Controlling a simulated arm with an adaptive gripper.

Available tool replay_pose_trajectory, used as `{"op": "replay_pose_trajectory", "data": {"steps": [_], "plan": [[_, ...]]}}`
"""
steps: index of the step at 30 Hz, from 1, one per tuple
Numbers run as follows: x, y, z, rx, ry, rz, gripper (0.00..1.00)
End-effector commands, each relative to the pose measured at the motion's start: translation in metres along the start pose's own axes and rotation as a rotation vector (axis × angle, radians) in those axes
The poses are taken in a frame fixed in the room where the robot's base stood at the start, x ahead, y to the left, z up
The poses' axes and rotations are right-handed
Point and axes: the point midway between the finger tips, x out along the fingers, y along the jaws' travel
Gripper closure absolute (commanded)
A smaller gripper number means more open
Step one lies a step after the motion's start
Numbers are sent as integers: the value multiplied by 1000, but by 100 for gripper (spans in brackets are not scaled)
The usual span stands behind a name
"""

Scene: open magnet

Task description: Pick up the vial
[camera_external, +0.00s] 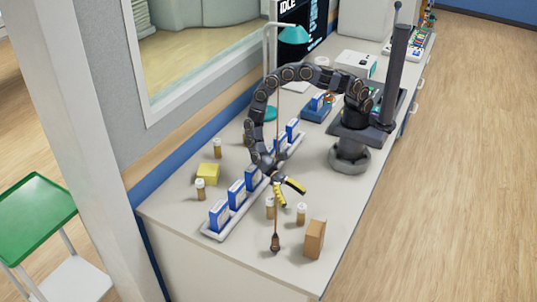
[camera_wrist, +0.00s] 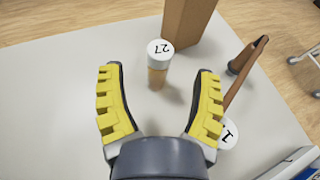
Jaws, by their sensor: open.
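Several small amber vials with white caps stand on the bench. One vial (camera_wrist: 157,77), its cap marked 27, stands upright in the wrist view, ahead of my gripper and between the lines of its fingers. It appears to be the vial (camera_external: 301,216) near the brown block in the external view. A second vial (camera_external: 270,209) stands to its left; in the wrist view a marked cap (camera_wrist: 229,136) shows partly behind my right finger. My gripper (camera_external: 293,195) is open and empty, with yellow ridged fingers spread above these vials. Nothing is between the fingers.
A brown block (camera_external: 315,239) stands close beyond the marked vial. A brown rod with a thick end (camera_external: 275,243) is right of that vial in the wrist view. A white rack (camera_external: 215,234) with blue-and-white boxes, a yellow block (camera_external: 208,174) and other vials lie left.

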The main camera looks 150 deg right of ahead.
Motion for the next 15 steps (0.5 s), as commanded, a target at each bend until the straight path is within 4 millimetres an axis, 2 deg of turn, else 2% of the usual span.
{"op": "replay_pose_trajectory", "data": {"steps": [7,10,15], "plan": [[37,1,0,0,1,6,36],[45,1,0,-1,1,4,36],[46,0,0,-1,2,2,36]]}}
